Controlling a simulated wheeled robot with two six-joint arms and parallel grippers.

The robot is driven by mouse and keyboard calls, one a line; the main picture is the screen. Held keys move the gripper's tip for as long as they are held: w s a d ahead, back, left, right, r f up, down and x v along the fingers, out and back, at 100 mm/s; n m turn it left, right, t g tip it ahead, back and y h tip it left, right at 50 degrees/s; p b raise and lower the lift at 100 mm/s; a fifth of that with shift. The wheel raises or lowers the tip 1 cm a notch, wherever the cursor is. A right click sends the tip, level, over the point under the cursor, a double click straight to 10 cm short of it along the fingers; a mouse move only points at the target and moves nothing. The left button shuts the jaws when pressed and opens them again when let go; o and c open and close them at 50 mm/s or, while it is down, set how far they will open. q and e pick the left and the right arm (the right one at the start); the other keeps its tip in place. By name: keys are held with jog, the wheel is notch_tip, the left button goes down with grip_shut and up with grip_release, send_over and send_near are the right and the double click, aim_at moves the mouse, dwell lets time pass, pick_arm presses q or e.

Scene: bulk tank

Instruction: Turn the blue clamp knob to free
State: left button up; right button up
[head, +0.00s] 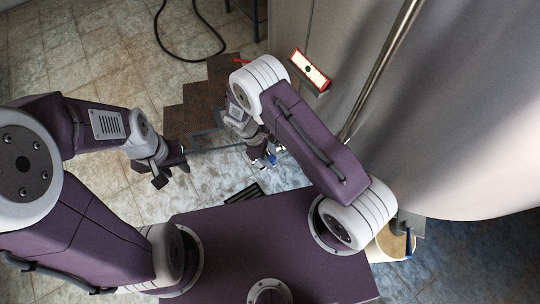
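A small blue part (271,160), which looks like the clamp knob, shows right at the fingertips of my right gripper (263,157). The wrist hides most of it, and I cannot tell whether the fingers close on it or only stand beside it. My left gripper (173,174) hangs over the floor left of centre. Its two dark fingers are spread apart with nothing between them.
The large grey tank (450,110) fills the right side, with a metal pipe (380,70) along it. A red-framed white panel (309,69) stands beside the tank. A pale bucket-like container (390,245) is at lower right. A black hose (190,55) lies on the tiled floor.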

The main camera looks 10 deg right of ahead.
jog(key=v, duration=0.9)
jog(key=shift+b, duration=0.35)
